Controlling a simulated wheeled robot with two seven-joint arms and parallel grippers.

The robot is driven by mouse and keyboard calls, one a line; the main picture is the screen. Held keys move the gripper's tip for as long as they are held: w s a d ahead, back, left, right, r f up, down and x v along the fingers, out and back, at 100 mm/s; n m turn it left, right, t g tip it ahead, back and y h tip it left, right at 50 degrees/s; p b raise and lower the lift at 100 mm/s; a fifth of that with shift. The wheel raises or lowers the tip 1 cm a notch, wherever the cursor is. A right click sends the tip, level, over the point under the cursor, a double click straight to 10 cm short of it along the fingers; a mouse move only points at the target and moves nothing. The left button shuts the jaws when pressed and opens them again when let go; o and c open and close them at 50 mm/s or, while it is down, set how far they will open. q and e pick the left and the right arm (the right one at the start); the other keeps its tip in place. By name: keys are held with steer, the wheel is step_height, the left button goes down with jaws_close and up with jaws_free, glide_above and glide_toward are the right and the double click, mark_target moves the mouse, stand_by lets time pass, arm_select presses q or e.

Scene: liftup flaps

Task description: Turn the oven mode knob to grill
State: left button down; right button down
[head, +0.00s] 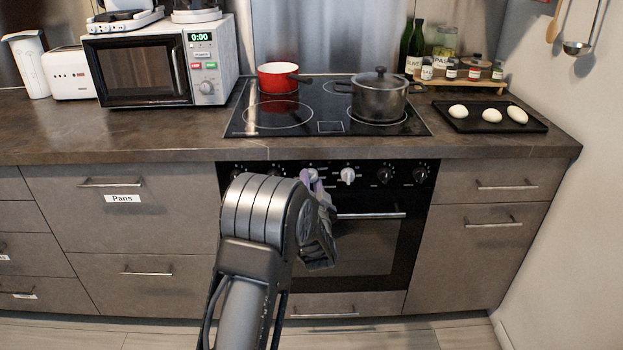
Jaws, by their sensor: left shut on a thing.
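The oven (385,240) is built in below the cooktop, with a row of knobs on its black front panel. Two knobs are white: the left white knob (312,174) and the right white knob (348,175). The others are black. My left gripper (309,178) reaches up to the panel and is shut on the left white knob. Its fingers partly cover that knob, and its pointer and the panel marks around it are too small to read. My right gripper is not in view.
The oven door handle (369,215) sticks out just below the knobs. The counter edge overhangs above. A red pot (278,78) and a dark lidded pot (379,97) stand on the cooktop (328,113). The space before the right drawers (486,240) is clear.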

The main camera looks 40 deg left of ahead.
arm_select(q)
steer(key=shift+m, duration=0.7)
steer(key=shift+f, duration=0.1)
steer(key=c, duration=1)
jaws_free()
steer(key=shift+s, duration=0.1)
steer(key=p+v, duration=0.1)
steer(key=v, duration=0.6)
steer(key=shift+s+d, duration=0.2)
steer(key=shift+s, duration=0.1)
